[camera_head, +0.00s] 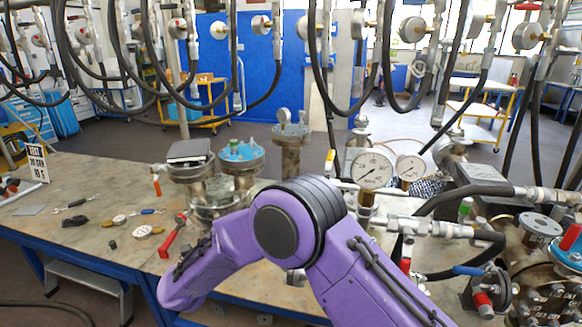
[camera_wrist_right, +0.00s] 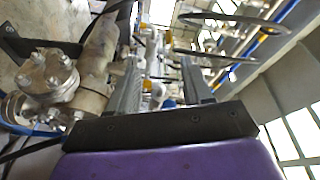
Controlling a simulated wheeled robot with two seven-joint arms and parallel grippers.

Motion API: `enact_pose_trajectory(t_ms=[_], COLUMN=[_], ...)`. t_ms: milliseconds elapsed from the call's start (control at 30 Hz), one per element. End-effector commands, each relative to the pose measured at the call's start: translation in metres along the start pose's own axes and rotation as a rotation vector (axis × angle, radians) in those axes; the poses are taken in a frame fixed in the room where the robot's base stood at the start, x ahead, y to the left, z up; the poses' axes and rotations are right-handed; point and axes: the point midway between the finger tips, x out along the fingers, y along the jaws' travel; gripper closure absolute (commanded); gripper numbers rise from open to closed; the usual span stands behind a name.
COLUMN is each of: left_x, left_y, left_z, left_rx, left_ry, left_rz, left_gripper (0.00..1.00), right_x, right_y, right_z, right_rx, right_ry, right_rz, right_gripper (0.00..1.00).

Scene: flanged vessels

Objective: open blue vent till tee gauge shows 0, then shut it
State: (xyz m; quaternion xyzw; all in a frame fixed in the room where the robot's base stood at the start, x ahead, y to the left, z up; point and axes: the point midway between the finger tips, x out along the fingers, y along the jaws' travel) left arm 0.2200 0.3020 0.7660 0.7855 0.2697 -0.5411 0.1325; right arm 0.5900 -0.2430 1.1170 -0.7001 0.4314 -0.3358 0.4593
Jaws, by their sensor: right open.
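A blue valve handle (camera_head: 468,270) sits at the lower right in the head view, above a red-capped fitting; I cannot tell its open or shut state. Two white dial gauges stand upright on the pipework: a larger gauge (camera_head: 372,170) and a smaller gauge (camera_head: 410,168) just right of it. Their readings are too small to tell surely, as is which is the tee gauge. A silver tee-like fitting (camera_head: 425,229) lies below them. My right gripper (camera_wrist_right: 159,60) is open in the right wrist view, with no object clearly held between its fingers. My left gripper is not in view.
My purple arm crosses the head view's lower middle, hiding part of the bench (camera_head: 110,215). Flanged vessels (camera_head: 240,160) stand behind it. A red-handled tool (camera_head: 174,235) and small parts lie left. Black hoses hang above and loop at right. A flanged fitting (camera_wrist_right: 48,78) shows in the wrist view.

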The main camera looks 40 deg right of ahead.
Motion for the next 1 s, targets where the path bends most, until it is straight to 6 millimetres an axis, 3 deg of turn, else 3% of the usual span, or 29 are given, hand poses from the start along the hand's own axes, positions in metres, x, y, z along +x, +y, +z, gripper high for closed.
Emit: enact_pose_trajectory(t_ms=[33, 133, 267, 367, 700, 1000], left_x=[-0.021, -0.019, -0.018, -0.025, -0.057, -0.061], left_y=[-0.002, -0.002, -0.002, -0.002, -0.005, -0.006], left_z=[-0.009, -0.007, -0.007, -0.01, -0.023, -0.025], left_rx=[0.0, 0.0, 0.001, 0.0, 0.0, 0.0], left_ry=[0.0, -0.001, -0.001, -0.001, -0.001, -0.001], left_rz=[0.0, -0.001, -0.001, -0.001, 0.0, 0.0], left_gripper=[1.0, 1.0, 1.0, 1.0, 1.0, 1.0], right_x=[-0.005, -0.021, -0.03, -0.019, 0.043, 0.058], right_y=[-0.033, -0.033, -0.024, -0.02, 0.005, 0.016], right_z=[-0.023, -0.046, -0.059, -0.066, -0.094, -0.099], right_rx=[0.101, 0.205, 0.23, 0.228, 0.228, 0.23], right_ry=[0.132, 0.325, 0.431, 0.445, 0.441, 0.438], right_rz=[0.087, 0.24, 0.326, 0.336, 0.332, 0.328], right_gripper=[0.5, 0.5, 0.5, 0.5, 0.5, 0.5])
